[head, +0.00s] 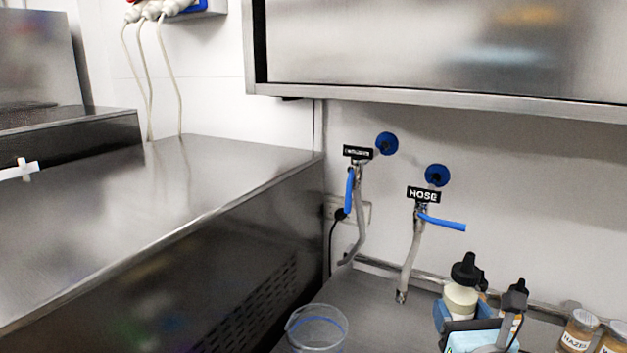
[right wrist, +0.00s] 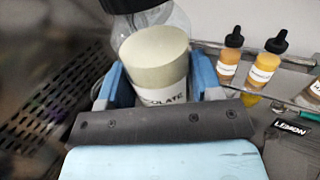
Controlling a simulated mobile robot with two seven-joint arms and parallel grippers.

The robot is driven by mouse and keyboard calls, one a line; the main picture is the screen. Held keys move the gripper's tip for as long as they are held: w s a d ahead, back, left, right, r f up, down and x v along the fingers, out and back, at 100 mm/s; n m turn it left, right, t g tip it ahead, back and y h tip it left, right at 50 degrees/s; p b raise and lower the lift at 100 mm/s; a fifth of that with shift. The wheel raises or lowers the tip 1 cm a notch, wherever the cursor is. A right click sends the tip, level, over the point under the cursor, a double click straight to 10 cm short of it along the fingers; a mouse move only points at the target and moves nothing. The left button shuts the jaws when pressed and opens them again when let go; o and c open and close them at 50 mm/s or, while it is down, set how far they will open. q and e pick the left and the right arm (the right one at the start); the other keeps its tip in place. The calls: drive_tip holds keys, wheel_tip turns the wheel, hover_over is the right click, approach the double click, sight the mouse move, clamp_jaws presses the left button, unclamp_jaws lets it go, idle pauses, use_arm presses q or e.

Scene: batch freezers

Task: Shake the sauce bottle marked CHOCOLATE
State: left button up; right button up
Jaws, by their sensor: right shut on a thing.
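The sauce bottle (head: 461,298) has a black pointed cap and a pale body. In the right wrist view the bottle (right wrist: 160,58) shows a white label whose visible letters read "OLATE"; the start of the word is hidden. My right gripper (head: 455,319) has its blue fingers on both sides of the bottle and is shut on it, low on the body. In the right wrist view the gripper (right wrist: 157,84) hides the bottle's lower part. The bottle looks close to upright in the head view. I cannot tell whether its base touches the counter. My left gripper is not in view.
Another black-capped bottle (head: 516,296) stands just right of the held one. Labelled jars (head: 579,332) stand at the right edge. A clear container (head: 316,330) is at the front. Two taps with blue levers (head: 442,223) hang on the wall. A steel cabinet (head: 440,100) overhangs the counter.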

wheel_tip(320, 180, down, 7)
drive_tip(key=shift+f, duration=0.2)
idle(0.6)
idle(0.6)
wheel_tip(320, 180, up, 8)
drive_tip(key=shift+f, duration=0.25)
wheel_tip(320, 180, down, 8)
drive_tip(key=shift+r, duration=0.25)
